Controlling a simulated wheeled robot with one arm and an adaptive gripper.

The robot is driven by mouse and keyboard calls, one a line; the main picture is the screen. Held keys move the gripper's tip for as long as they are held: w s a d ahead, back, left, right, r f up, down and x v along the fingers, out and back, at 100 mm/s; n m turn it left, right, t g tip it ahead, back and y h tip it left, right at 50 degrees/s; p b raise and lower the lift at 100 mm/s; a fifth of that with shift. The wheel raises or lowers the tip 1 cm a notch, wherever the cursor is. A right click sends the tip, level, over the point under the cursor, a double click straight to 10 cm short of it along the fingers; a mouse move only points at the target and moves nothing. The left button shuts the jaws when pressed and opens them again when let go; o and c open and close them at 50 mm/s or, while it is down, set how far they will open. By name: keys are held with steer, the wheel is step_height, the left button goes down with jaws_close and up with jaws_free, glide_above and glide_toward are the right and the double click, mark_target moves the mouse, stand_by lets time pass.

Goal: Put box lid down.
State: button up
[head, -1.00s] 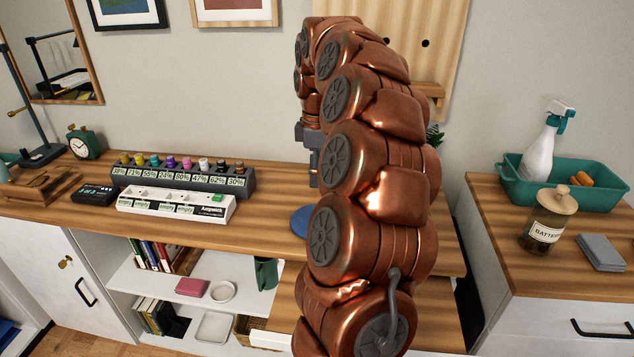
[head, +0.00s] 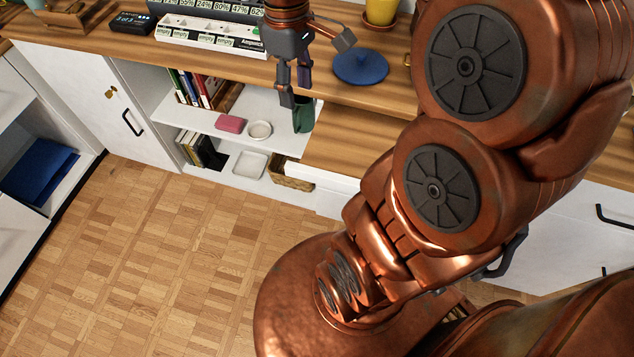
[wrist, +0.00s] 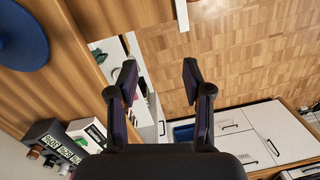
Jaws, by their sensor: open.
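No box lid can be made out for certain. A round blue disc with a small knob, like a lid (head: 360,67), lies flat on the wooden desk; part of it also shows at the upper left of the wrist view (wrist: 20,38). My gripper (head: 296,88) hangs fingers-down by the desk's front edge, left of the blue disc and apart from it. In the wrist view my gripper (wrist: 159,72) has its two fingers spread with nothing between them.
The open shelves (head: 205,118) below hold books, a pink block (head: 230,123), a white ring-shaped dish (head: 259,130) and a green container (head: 303,117). A wicker basket (head: 291,177) sits low. A yellow pot (head: 381,10) stands behind the disc. The parquet floor (head: 150,250) is clear.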

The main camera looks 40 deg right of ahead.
steer(key=s+a+f+m, duration=0.2)
steer(key=s+a+f, duration=0.1)
steer(key=s, duration=0.5)
steer(key=s+a+f+m+g, duration=0.1)
steer(key=s+a+f, duration=0.3)
steer(key=s, duration=0.4)
steer(key=shift+s+a+f+m, duration=0.2)
steer(key=shift+a+m, duration=0.35)
steer(key=shift+m, duration=0.35)
step_height(320, 180, up, 13)
steer(key=p, duration=1.2)
steer(key=shift+w, duration=0.3)
